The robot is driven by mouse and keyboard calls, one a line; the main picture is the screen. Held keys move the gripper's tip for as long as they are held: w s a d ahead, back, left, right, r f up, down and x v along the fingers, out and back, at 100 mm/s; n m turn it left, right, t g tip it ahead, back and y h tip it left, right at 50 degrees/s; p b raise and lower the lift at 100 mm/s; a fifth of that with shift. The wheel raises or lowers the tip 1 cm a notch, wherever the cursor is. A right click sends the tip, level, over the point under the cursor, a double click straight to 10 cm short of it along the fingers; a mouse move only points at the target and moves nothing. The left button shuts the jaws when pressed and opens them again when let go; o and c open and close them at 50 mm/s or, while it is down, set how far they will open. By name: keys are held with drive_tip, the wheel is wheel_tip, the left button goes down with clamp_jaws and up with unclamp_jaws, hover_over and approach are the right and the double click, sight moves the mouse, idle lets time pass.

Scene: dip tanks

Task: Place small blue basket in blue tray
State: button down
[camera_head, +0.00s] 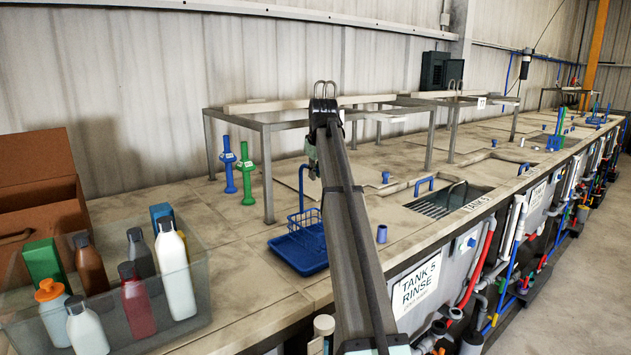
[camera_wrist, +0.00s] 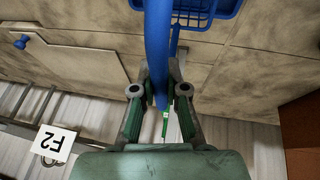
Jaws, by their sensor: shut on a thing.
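The small blue basket (camera_head: 311,222) is a wire basket with a tall handle. In the head view it appears over the back right part of the blue tray (camera_head: 290,257), upright; I cannot tell whether it touches the tray. My gripper (camera_wrist: 160,92) is shut on the basket's handle, which runs as a thick blue bar (camera_wrist: 158,45) between the fingers in the wrist view. In the head view the gripper is mostly hidden behind my arm. Part of the basket is also hidden by my arm. Blue gridded plastic shows at the wrist view's top edge.
A clear bin (camera_head: 190,325) of bottles and a brown cardboard box (camera_head: 40,185) stand at left. Blue (camera_head: 228,165) and green (camera_head: 246,175) upright tools stand behind the tray. A metal frame (camera_head: 266,165) rises close by. An open tank (camera_head: 450,200) lies to the right.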

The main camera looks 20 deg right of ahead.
drive_tip(key=shift+f+p, duration=0.4)
drive_tip(key=shift+f, duration=1.35)
drive_tip(key=c, duration=1.2)
unclamp_jaws()
drive_tip(key=b+v, duration=0.3)
drive_tip(key=v, duration=0.9)
